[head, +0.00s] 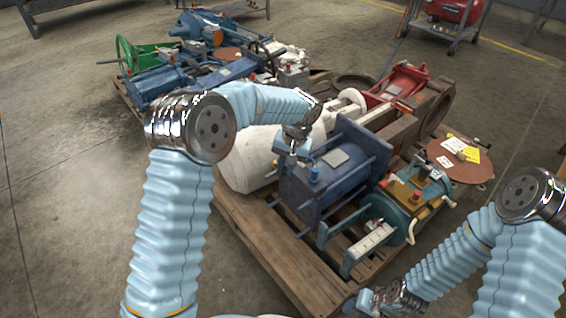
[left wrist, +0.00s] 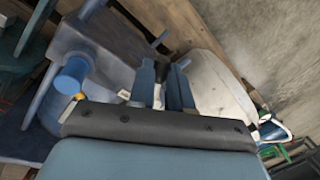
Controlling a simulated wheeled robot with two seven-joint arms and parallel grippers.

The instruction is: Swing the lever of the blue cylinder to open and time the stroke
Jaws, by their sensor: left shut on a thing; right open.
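The blue cylinder (head: 330,185) lies on the front pallet, with square end plates and a blue port plug on top. Its near end plate also shows in the left wrist view (left wrist: 105,45), with the blue plug (left wrist: 73,76) standing at left. My left gripper (head: 291,162) is at the cylinder's upper left edge, pointing down. In the left wrist view its two blue fingers (left wrist: 163,88) are shut on a small dark lever (left wrist: 161,68). The gripper hides most of the lever, so its angle is hard to tell. My right gripper (head: 366,300) is open and empty, low at front right.
A white cylinder (head: 245,160) lies left of the blue one. A teal cylinder (head: 395,205) with yellow plate and a brown disc (head: 460,160) with tags sit to the right. The wooden pallet (head: 265,235) has bare boards in front. Another loaded pallet stands behind.

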